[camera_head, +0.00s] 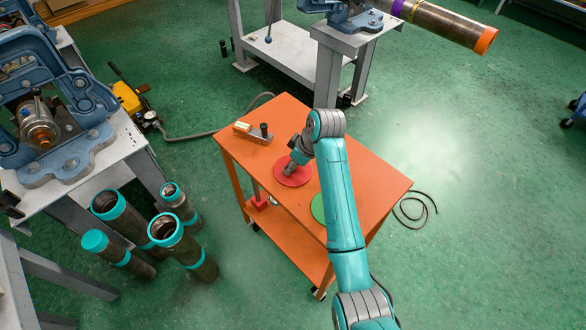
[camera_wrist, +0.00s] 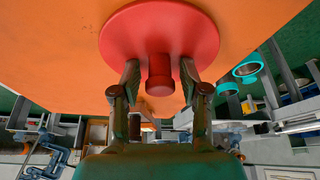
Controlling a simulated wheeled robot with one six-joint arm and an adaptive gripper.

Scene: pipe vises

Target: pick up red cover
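The red cover (camera_head: 298,178) is a flat round disc lying on the orange cart top, towards its left side in the head view. In the wrist view the red cover (camera_wrist: 160,30) fills the upper middle, with a round knob at its centre. My gripper (camera_head: 289,168) is at the cover, seen from the side of my arm. In the wrist view my gripper (camera_wrist: 160,78) is open, with one finger on each side of the knob and visible gaps between. The arm hides part of the gripper and cover in the head view.
A green disc (camera_head: 318,209) lies on the orange cart (camera_head: 375,187), partly behind my arm. A small block-like tool (camera_head: 252,133) sits at the cart's far left. Several pipes (camera_head: 180,248) with teal ends stand at the left, beside a blue vise (camera_head: 85,90).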

